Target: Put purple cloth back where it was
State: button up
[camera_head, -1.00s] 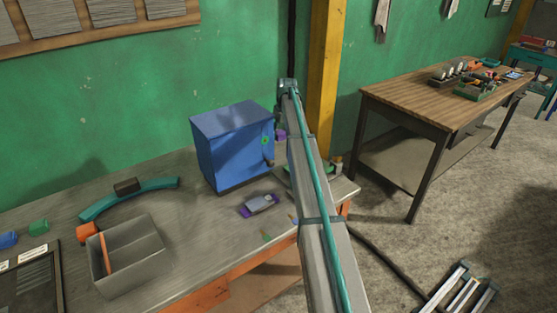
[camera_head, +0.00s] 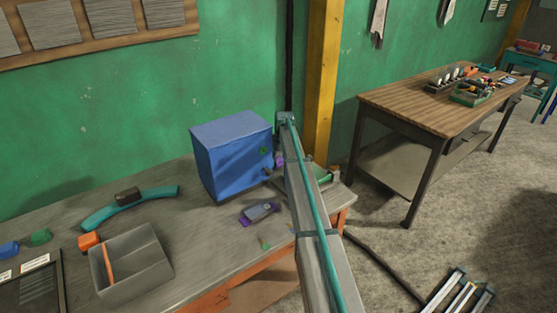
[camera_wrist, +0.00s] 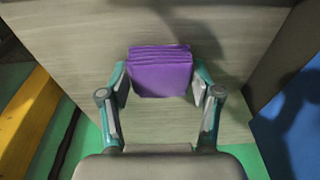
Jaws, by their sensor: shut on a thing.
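The purple cloth (camera_wrist: 160,72), a folded stack of layers, sits between the fingers of my gripper (camera_wrist: 160,86) in the wrist view. My gripper is shut on it. The grey workbench top (camera_wrist: 60,35) lies beneath, with a shadow beside the cloth; I cannot tell whether the cloth touches the bench. In the head view a small purple patch (camera_head: 280,161), probably this cloth, shows between the blue box and my arm. My arm hides most of the gripper there.
The blue box (camera_head: 232,158) stands close left of my arm. A grey item on a purple base (camera_head: 259,214) lies in front of it. A green tray (camera_head: 322,176) is right of my arm, near the yellow post (camera_head: 324,75). A grey bin (camera_head: 150,270) stands at front left.

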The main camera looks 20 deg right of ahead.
aim_at(281, 161)
jog(key=shift+f, duration=0.15)
jog(key=o, duration=1.1)
notch_tip(281, 161, up, 12)
jog(key=s+b, duration=0.1)
jog(key=b, duration=0.3)
jog(key=shift+s+d, duration=0.3)
jog(key=shift+s, duration=0.05)
